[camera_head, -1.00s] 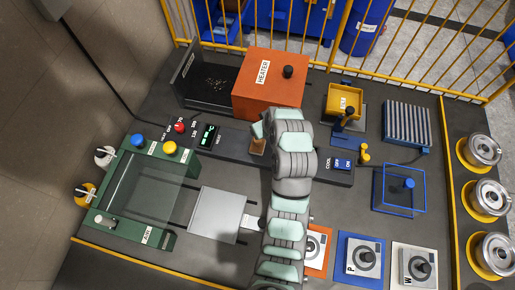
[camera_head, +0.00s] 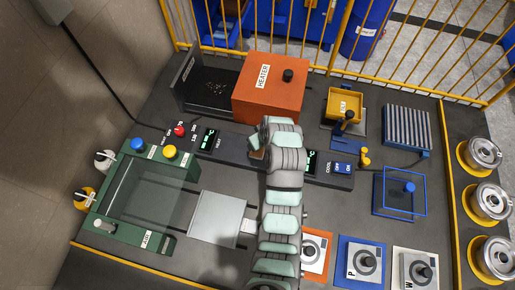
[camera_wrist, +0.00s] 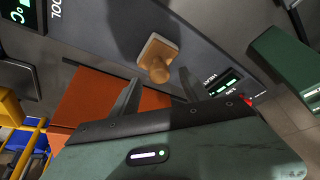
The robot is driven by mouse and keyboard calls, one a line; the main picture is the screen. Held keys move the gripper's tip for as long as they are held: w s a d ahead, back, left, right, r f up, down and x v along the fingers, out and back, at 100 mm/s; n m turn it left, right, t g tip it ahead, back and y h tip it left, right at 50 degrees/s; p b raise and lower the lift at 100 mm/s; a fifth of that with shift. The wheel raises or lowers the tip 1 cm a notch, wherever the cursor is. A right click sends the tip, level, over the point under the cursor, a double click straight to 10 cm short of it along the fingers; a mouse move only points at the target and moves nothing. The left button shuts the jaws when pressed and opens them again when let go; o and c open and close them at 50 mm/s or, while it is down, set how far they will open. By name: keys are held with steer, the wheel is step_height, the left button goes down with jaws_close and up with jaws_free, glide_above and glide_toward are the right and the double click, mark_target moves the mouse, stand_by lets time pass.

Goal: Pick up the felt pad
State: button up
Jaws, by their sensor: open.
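The felt pad, a tan square with a round wooden knob, shows in the wrist view (camera_wrist: 155,56); it sits on the dark grey control strip. In the head view only a small brown part of it (camera_head: 257,154) shows beside my arm. My gripper (camera_wrist: 158,78) is open and empty. In the wrist view its two fingers reach toward the pad, one on either side of the knob in the picture; I see no contact. In the head view my wrist hides the fingers.
The orange heater box (camera_head: 270,88) stands just behind the strip. The green press (camera_head: 130,205) with a metal plate (camera_head: 217,218) is at left. A blue-framed clear box (camera_head: 399,190) and a yellow bin (camera_head: 344,102) are at right.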

mark_target(259, 154)
steer(key=shift+x, duration=1.65)
jaws_close()
